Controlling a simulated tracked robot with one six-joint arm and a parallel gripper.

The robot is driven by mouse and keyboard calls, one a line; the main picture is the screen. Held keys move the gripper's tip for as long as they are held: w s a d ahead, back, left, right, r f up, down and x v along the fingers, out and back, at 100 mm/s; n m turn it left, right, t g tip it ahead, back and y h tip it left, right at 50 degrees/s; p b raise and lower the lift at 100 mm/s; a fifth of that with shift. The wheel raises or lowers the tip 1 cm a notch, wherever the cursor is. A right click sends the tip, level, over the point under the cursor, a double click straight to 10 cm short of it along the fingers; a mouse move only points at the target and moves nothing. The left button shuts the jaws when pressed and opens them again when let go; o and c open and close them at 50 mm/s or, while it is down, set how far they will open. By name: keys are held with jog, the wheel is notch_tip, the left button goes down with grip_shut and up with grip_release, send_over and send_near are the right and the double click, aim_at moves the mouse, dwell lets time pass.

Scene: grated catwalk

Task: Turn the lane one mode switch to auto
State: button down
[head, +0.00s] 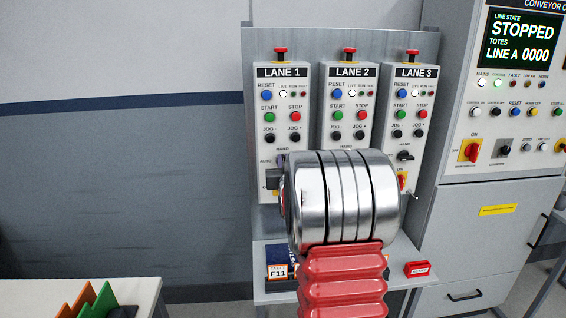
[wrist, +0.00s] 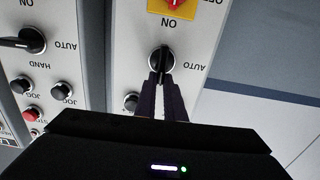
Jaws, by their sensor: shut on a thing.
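The lane one panel (head: 284,110) is the leftmost of three grey control boxes in the head view. Its mode switch is hidden there behind my gripper (head: 274,178) and silver wrist. In the wrist view, which is upside down, the black lane one mode switch (wrist: 161,58) sits between the tips of my gripper (wrist: 163,84). The gripper is shut on its handle. The handle looks roughly in line with the fingers, apart from the AUTO label (wrist: 195,67) to its right.
The lane two panel (head: 347,108) stands close to the right, and lane three panel (head: 406,110) beyond it. A red and yellow switch (wrist: 175,4) is close to the mode switch. A small shelf (head: 268,286) lies below. The wall left is clear.

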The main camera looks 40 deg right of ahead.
jog(key=shift+w+a, duration=0.1)
jog(key=n, duration=0.3)
jog(key=a+n, duration=0.1)
jog(key=n, duration=0.2)
jog(key=w+f+n, duration=0.1)
jog(key=n, duration=0.2)
jog(key=shift+w+a+n, duration=0.1)
jog(key=shift+a+n, duration=0.25)
jog(key=shift+n, duration=0.05)
jog(key=n, duration=0.3)
jog(key=shift+w+a+f+n, duration=0.1)
jog(key=shift+a+f+n, duration=0.1)
jog(key=shift+f+n, duration=0.4)
jog(key=shift+n, duration=0.9)
jog(key=shift+f+n, duration=0.2)
jog(key=shift+n, duration=0.9)
jog(key=shift+f, duration=0.1)
